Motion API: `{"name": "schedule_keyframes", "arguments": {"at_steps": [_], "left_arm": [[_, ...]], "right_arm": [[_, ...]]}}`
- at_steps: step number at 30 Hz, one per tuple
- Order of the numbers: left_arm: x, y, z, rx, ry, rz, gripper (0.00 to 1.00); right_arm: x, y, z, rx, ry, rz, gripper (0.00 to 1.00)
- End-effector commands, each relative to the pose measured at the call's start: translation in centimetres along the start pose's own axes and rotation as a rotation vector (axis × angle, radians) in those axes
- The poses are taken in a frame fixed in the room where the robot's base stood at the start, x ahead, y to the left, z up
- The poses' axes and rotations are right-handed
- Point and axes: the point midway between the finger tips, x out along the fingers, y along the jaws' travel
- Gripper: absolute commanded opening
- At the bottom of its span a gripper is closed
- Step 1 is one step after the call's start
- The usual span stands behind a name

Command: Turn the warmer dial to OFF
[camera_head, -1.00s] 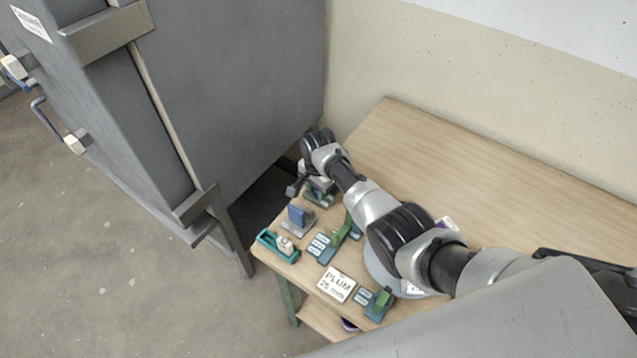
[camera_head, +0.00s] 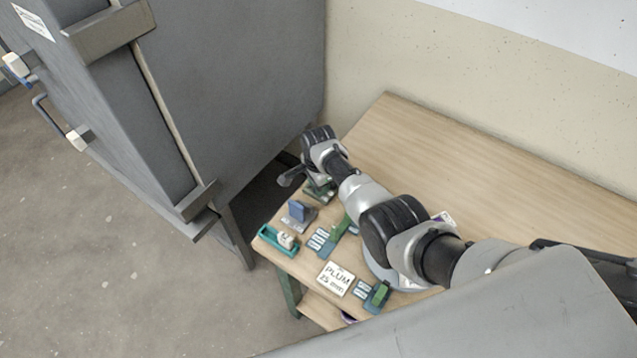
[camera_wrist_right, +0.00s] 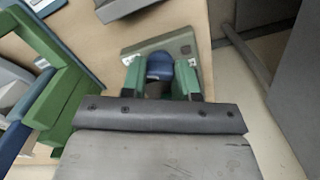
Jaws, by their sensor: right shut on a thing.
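A small fixture with a pale grey-green plate (camera_wrist_right: 186,46) and a rounded blue knob (camera_wrist_right: 160,66) is in the right wrist view. My right gripper (camera_wrist_right: 160,84) is shut on the blue knob, with green parts on both sides of it. In the head view the fixture (camera_head: 320,192) is at the table's far left corner, mostly hidden under my right wrist. No OFF mark or pointer on the knob is readable. My left gripper is not in view.
Near the held fixture are a blue lever on a grey plate (camera_head: 300,212), a green lever with pale labels (camera_head: 336,230) and a teal holder (camera_head: 272,243). A PLUM card (camera_head: 335,279) and green switch (camera_head: 379,294) lie nearer. A tall grey cabinet (camera_head: 260,90) stands left.

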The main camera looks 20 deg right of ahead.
Motion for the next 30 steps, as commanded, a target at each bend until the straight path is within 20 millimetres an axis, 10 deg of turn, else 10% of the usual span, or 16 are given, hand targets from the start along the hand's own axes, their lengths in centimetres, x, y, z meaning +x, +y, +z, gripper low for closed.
{"name": "schedule_keyframes", "arguments": {"at_steps": [2, 3, 8, 19, 30], "left_arm": [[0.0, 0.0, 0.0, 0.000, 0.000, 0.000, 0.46], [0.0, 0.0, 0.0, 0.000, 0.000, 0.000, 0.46], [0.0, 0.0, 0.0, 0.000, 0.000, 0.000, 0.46], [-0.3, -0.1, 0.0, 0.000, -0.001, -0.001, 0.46], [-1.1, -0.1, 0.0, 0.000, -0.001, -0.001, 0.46]], "right_arm": [[-0.1, -0.1, -0.1, 0.003, 0.001, -0.002, 0.06], [-0.1, -0.1, -0.1, 0.002, 0.001, -0.002, 0.31], [-0.1, -0.1, -0.1, 0.002, 0.001, -0.002, 0.55], [-0.8, -0.1, 0.0, 0.000, 0.000, -0.003, 0.55], [-7.5, -0.1, -0.1, 0.001, 0.000, -0.005, 0.55]]}}
